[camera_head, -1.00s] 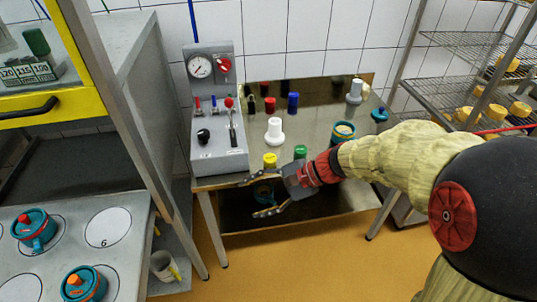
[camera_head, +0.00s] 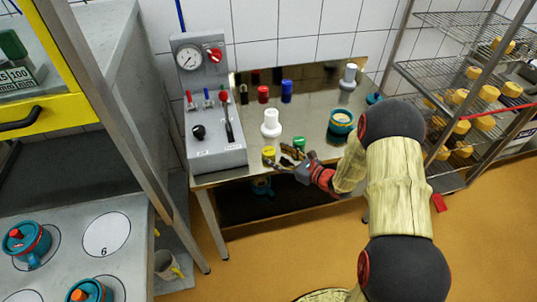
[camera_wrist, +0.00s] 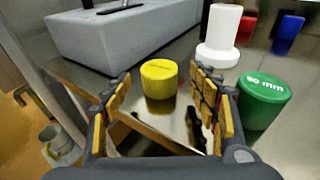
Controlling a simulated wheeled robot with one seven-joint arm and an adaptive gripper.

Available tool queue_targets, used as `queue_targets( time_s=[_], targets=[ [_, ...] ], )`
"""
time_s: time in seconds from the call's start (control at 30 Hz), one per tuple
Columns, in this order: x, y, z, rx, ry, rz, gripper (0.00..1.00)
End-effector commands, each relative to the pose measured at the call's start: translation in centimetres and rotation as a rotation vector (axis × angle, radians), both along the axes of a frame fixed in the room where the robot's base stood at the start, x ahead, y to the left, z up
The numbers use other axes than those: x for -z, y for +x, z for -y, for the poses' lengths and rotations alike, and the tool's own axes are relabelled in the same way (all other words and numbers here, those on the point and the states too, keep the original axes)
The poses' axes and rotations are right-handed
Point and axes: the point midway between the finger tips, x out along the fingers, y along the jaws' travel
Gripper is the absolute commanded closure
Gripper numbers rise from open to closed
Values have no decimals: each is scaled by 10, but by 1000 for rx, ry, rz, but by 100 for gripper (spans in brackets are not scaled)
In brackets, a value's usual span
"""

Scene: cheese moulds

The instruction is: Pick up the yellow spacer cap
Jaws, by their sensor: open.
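The yellow spacer cap (camera_head: 268,152) stands upright near the front edge of the steel table. In the wrist view the yellow cap (camera_wrist: 159,79) sits beyond the fingertips, roughly centred between the fingers. My gripper (camera_head: 280,160) is open, at the table's front edge beside the cap; it also shows in the wrist view (camera_wrist: 160,90) with its two padded fingers spread and nothing between them.
A green "50 mm" cap (camera_wrist: 264,101) stands close to my right finger. A white stepped piece (camera_head: 271,124) is behind. The grey control box (camera_head: 211,110) with gauge and levers is left. Red (camera_head: 263,94) and blue (camera_head: 287,91) caps stand farther back.

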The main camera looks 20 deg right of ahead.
Motion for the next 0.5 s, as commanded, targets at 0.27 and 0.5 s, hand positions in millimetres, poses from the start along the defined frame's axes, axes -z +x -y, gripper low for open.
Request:
queue_targets(
  time_s=[0.27,0.5],
  targets=[
    [8,27,-20,-5,-2,1,40],
    [8,41,-28,-1,0,1,40]
  ],
)
